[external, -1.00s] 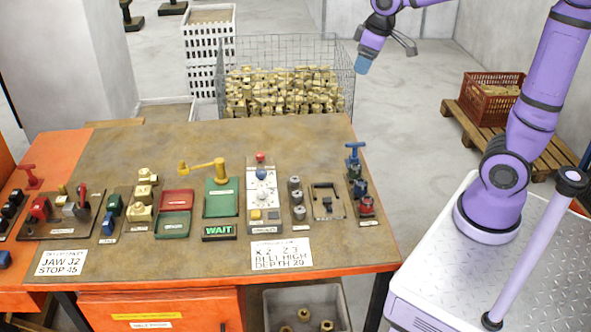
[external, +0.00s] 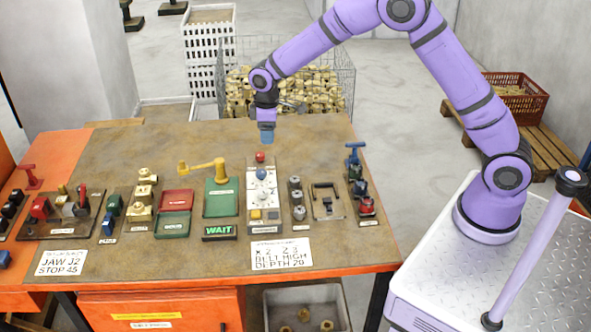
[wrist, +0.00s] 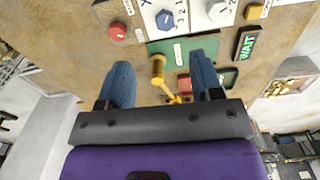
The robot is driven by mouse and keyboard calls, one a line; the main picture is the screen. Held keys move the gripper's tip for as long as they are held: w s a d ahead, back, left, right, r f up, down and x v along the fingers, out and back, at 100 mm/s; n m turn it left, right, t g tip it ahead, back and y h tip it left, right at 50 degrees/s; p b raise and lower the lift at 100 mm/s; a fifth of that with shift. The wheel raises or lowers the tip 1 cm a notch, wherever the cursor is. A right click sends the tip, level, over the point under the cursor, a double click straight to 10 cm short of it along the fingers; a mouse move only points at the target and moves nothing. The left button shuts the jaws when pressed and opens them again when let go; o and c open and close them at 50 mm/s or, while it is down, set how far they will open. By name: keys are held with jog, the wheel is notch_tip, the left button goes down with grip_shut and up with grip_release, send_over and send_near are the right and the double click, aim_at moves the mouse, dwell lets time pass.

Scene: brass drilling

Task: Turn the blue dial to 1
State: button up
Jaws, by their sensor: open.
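The blue dial (external: 262,174) sits near the top of a white panel (external: 274,203) on the bench, just below a red knob (external: 260,157). In the wrist view the blue dial (wrist: 165,20) is at the top, with numbers beside it too small to read surely. My gripper (external: 267,136) is above the bench's far part, above and behind the dial, pointing down. In the wrist view its two blue fingers (wrist: 162,75) are apart with nothing held. The dial is clear of the fingers.
A yellow crank (external: 203,166) stands left of the panel by a green plate (external: 221,197) and a lit WAIT sign (external: 219,232). Grey knobs (external: 296,197) and a blue T-handle (external: 355,150) stand to the right. A wire basket of brass parts (external: 318,85) is behind the bench.

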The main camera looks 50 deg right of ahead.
aim_at(263, 172)
jog(key=f, duration=0.4)
jog(key=a+f, duration=0.1)
jog(key=f, duration=0.4)
jog(key=w+f, duration=0.1)
jog(key=f, duration=0.4)
jog(key=shift+a+f, duration=0.1)
jog(key=shift+a, duration=0.1)
jog(key=shift+c, duration=0.2)
jog(key=c, duration=0.9)
